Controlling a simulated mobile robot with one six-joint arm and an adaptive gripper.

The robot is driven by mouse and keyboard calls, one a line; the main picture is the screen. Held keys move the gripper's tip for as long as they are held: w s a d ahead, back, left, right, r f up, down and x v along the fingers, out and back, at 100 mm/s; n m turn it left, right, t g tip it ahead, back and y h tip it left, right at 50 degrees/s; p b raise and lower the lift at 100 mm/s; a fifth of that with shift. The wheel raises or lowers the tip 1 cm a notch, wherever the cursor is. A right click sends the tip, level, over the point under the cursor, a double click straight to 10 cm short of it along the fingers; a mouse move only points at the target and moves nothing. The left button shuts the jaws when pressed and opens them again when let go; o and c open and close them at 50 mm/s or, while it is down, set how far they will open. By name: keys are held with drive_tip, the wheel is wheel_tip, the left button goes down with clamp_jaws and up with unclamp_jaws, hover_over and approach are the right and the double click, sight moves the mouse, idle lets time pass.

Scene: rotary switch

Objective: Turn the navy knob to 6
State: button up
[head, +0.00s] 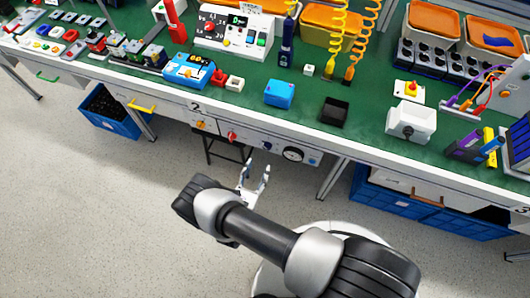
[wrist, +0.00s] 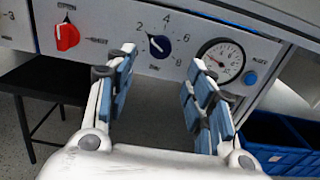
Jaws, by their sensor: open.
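The navy knob (wrist: 160,46) sits on the light panel under the workbench edge, with the numbers 2, 4, 6 and 8 printed around it. Its white mark points up and left, near the 2. The knob also shows small in the head view (head: 266,146). My gripper (wrist: 162,58) is open and empty. In the wrist view its fingertips stand on either side below the knob, apart from it. In the head view my gripper (head: 257,165) is in front of the panel, just below the knob.
On the same panel, a red knob (wrist: 67,36) is to the left; a round gauge (wrist: 220,60) and a blue button (wrist: 250,78) are to the right. A dark stool (wrist: 40,90) stands below left. Blue crates (head: 440,210) are under the bench at right. The green benchtop above is crowded.

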sight(266, 149)
drive_tip(key=b+x, duration=0.1)
drive_tip(key=x, duration=0.7)
drive_tip(key=shift+w+d, duration=0.1)
drive_tip(key=shift+w, duration=0.05)
drive_tip(key=c, duration=1.1)
